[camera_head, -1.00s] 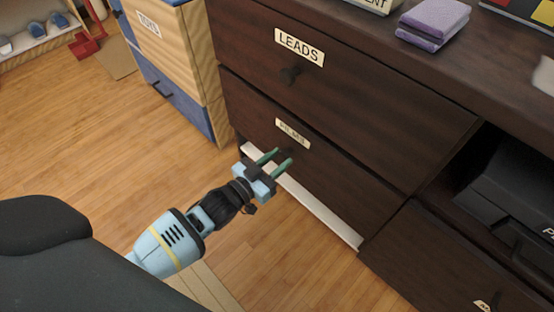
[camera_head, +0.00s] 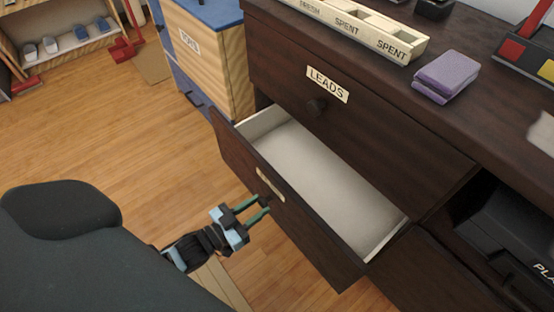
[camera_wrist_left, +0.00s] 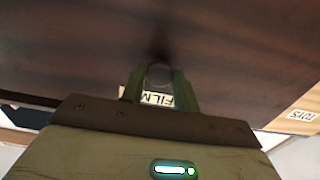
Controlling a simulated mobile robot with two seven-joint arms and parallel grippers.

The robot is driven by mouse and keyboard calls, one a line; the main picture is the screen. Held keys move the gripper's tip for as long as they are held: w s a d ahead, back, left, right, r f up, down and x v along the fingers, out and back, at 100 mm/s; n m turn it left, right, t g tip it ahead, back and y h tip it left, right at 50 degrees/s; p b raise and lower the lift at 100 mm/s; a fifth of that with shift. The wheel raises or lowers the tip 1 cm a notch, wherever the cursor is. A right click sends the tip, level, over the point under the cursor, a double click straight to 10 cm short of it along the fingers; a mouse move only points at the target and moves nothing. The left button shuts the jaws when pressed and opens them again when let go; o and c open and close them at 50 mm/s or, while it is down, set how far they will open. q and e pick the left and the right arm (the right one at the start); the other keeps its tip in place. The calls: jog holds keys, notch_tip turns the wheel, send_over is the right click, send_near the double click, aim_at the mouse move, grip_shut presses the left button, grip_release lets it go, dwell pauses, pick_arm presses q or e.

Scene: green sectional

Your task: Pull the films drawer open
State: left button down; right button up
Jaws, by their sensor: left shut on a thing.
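The films drawer (camera_head: 285,225) is the lower dark brown drawer of the cabinet. It stands well open, and its pale inside (camera_head: 315,175) looks empty. Its label (camera_head: 270,184) is too slanted to read in the head view, but reads FILM in part in the left wrist view (camera_wrist_left: 157,98). My left gripper (camera_head: 262,204) is at the drawer front just below the label, its green fingers shut on the round knob (camera_wrist_left: 159,74). The fingers mostly hide the knob in the head view. My right gripper is not in view.
The shut LEADS drawer (camera_head: 358,120) with its dark knob (camera_head: 317,106) is above. A TOYS cabinet (camera_head: 212,62) stands close on the left. Wood floor (camera_head: 110,130) is clear at left.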

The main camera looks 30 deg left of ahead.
pick_arm(q)
jog(key=p+v, duration=0.2)
jog(key=v, duration=0.8)
jog(key=c, duration=1.1)
grip_release()
jog(key=shift+o, duration=0.2)
jog(key=p+v, duration=0.1)
jog(key=v, duration=0.7)
jog(key=shift+w+d, duration=0.1)
